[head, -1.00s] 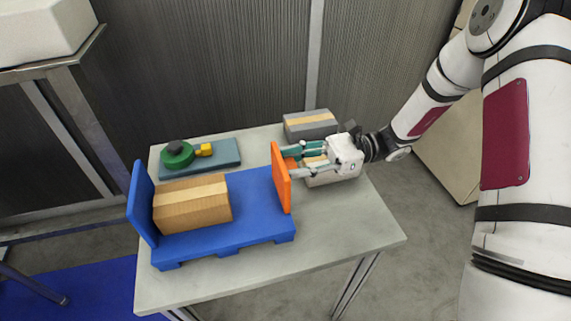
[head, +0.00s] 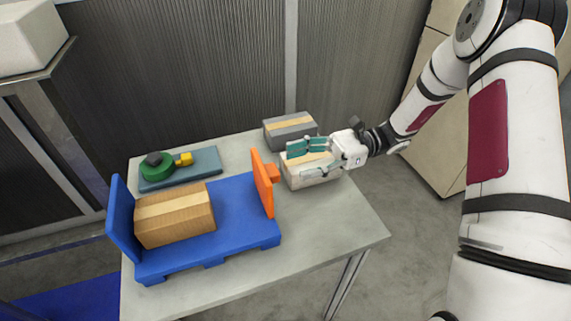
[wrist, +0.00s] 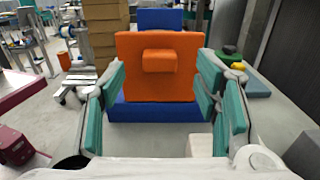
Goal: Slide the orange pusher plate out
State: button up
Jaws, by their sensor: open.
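The orange pusher plate (head: 263,183) stands upright at the right end of the blue pallet-like base (head: 237,213). A small orange block handle (head: 272,173) sticks out of its right face. In the wrist view the plate (wrist: 160,85) faces me with its handle (wrist: 159,61) near the top middle. My gripper (head: 299,160) is open and empty, to the right of the plate and apart from it. Its teal-padded fingers (wrist: 161,100) show on either side of the plate in the wrist view. A cardboard box (head: 175,216) lies on the base, left of the plate with a gap between.
A white box (head: 310,174) stands under my gripper, and a grey box (head: 290,129) behind it. A blue-grey slab (head: 208,163) at the back left carries a green round piece (head: 156,170) and a yellow block (head: 184,159). The table's (head: 325,230) front right is clear.

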jog(key=v, duration=0.6)
jog(key=shift+d, duration=0.25)
jog(key=s+d+r+n+t+h+p, duration=0.2)
jog(key=s+r+n+t+h, duration=0.2)
jog(key=s+r+n+h, duration=0.3)
jog(key=s+d+r+n+t+h+p, duration=0.2)
jog(key=s+r+n+t+h, duration=0.3)
jog(key=s+r+h, duration=0.5)
jog(key=s+d+r+n, duration=0.1)
jog(key=s+r+n, duration=0.1)
jog(key=s, duration=0.7)
jog(key=shift+s+d+r+n+p, duration=0.15)
jog(key=shift+s+r+n+p, duration=0.2)
jog(key=shift+r, duration=0.55)
